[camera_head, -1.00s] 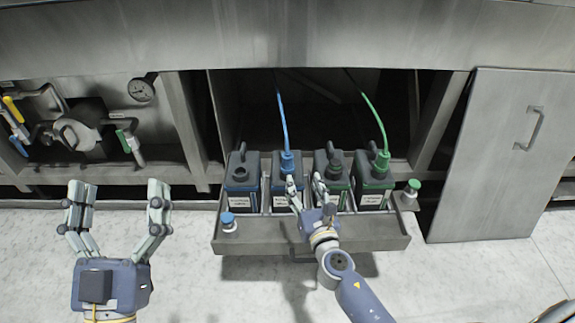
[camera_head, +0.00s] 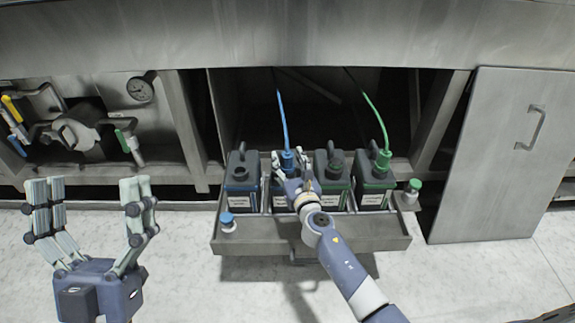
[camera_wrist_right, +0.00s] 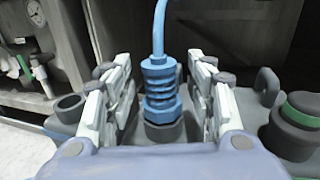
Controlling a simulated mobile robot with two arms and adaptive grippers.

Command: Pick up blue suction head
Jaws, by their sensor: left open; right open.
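The blue suction head (camera_head: 289,160) stands upright in the neck of a dark canister, with a blue hose running up from its top. In the right wrist view the blue suction head (camera_wrist_right: 159,88) is ribbed and sits between the two fingers of my right gripper (camera_wrist_right: 160,95). The fingers are open, one on each side, with gaps visible. In the head view my right gripper (camera_head: 290,163) partly hides the head and its canister. My left gripper (camera_head: 88,200) is open and empty over the floor at the left.
A metal tray (camera_head: 330,232) holds several dark canisters. A green suction head (camera_head: 382,158) with a green hose is at the right. A blue cap (camera_head: 227,222) and a green cap (camera_head: 413,186) lie at the tray's sides. A metal panel (camera_head: 490,180) leans at the right.

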